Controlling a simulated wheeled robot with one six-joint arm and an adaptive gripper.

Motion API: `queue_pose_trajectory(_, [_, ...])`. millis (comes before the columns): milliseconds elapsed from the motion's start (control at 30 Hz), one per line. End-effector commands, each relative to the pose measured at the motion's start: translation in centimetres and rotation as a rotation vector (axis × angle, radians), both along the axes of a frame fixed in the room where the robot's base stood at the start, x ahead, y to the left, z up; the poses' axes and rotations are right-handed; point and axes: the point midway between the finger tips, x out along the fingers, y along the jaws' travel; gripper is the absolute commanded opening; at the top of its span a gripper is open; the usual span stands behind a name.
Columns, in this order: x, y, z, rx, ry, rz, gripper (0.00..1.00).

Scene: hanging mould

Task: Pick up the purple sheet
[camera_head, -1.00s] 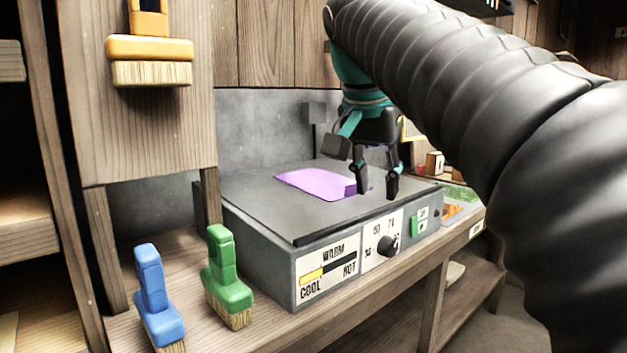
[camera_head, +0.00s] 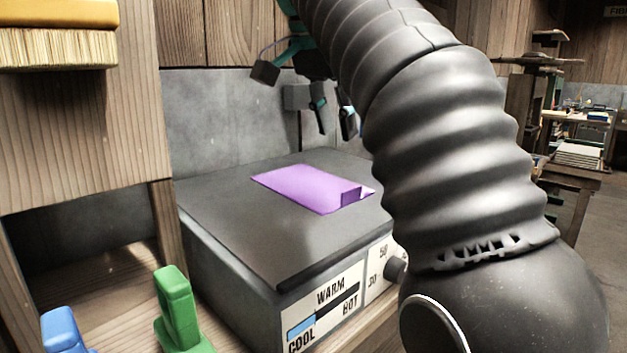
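The purple sheet (camera_head: 300,187) lies flat on the dark top of the heating box (camera_head: 230,220). A small purple block or tab stands up at its front right edge. My gripper (camera_head: 334,122) is above and behind the sheet, near the grey back wall, apart from the sheet. Its two dark fingers are spread with nothing visible between them. My arm hides part of the gripper's right side and the right part of the box.
The box front has a WARM/HOT/COOL gauge (camera_head: 325,312) with a blue bar and a dark knob (camera_head: 396,269). Green (camera_head: 177,312) and blue (camera_head: 62,332) brushes stand at the lower left. A yellow brush (camera_head: 58,35) hangs upper left.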

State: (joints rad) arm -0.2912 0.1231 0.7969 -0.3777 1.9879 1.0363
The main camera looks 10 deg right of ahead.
Motion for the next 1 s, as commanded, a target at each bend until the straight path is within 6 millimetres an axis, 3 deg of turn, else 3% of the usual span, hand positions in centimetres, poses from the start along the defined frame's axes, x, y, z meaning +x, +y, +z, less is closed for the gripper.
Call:
queue_pose_trajectory(233, [0.6, -1.7, -2.5, 0.000, 0.002, -0.020, 0.34])
queue_pose_trajectory(500, [2.0, -2.9, -6.7, 0.000, 0.000, -0.021, 0.34])
queue_pose_trajectory(767, [2.6, -3.2, -8.0, 0.001, 0.001, -0.017, 0.34])
queue_pose_trajectory(1000, [3.9, -4.0, -10.9, 0.001, 0.001, -0.017, 0.34])
